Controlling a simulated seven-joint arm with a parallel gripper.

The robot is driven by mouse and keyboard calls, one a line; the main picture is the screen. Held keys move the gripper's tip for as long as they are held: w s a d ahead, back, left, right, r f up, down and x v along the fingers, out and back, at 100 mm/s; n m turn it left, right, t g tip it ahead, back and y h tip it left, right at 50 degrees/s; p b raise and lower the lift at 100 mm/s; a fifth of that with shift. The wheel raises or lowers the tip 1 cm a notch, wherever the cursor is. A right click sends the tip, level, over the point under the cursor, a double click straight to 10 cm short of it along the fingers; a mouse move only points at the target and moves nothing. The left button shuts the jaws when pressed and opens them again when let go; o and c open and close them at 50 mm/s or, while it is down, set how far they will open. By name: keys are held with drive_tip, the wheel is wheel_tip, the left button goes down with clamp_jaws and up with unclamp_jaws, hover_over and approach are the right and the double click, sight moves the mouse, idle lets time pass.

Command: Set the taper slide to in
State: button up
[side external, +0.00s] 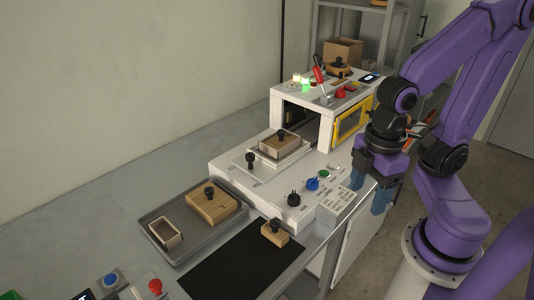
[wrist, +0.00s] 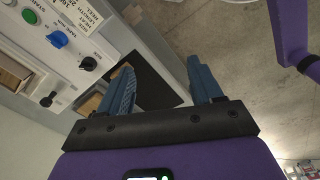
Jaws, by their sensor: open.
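A black-knobbed handle (side external: 250,160) stands on the left of the white machine deck (side external: 228,150), beside a short slot. It looks like the taper slide, but no label on it is readable. It also seems to show in the wrist view (wrist: 46,101), by a slot. A wooden box on a pale block (side external: 279,147), with a black knob on top, sits just right of the handle. My gripper (side external: 370,188), with blue fingers, is open and empty, pointing down beyond the deck's right edge, well apart from the handle. In the wrist view its fingers (wrist: 160,68) stand apart over floor and bench edge.
Black (side external: 293,199), blue (side external: 312,184) and green (side external: 323,174) controls line the deck's right side, near a label block (side external: 340,201). A taller housing (side external: 312,125) with a red lever (side external: 318,74) stands behind. A grey tray (side external: 160,252) holds wooden pieces at front left.

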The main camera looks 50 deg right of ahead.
sight(248, 159)
drive_tip(key=w+a+n+h, duration=0.1)
drive_tip(key=w, duration=0.3)
drive_tip(key=w+a+f+n+h, duration=0.1)
drive_tip(key=w+a+h, duration=0.1)
drive_tip(key=w, duration=0.3)
drive_tip(key=w+a+t+h, duration=0.1)
drive_tip(key=w+a+h, duration=0.1)
drive_tip(key=w, duration=0.2)
drive_tip(key=shift+w+f+n, duration=0.2)
drive_tip(key=shift+w+n, duration=0.1)
drive_tip(key=shift+n, duration=0.1)
drive_tip(key=shift+c, duration=0.2)
drive_tip(key=w+a+f+n+t+h, duration=0.1)
drive_tip(key=w+a+f+h, duration=0.1)
drive_tip(key=w+f+h, duration=0.2)
drive_tip(key=w+a+f+n+t+h, duration=0.1)
drive_tip(key=w+f+h, duration=0.3)
drive_tip(key=w, duration=0.6)
drive_tip(key=w+a+f+n+t+h, duration=0.1)
drive_tip(key=w+a+f+n+h, duration=0.2)
drive_tip(key=w, duration=0.4)
drive_tip(key=shift+f+h, duration=0.4)
drive_tip(key=shift+f, duration=0.45)
drive_tip(key=shift+w+f+n+h, duration=0.1)
drive_tip(key=shift+f+n+h, duration=0.2)
drive_tip(key=shift+f+h, duration=0.1)
drive_tip(key=x, duration=1.7)
drive_tip(key=shift+w+d, duration=0.2)
drive_tip(key=shift+w, duration=0.1)
clamp_jaws()
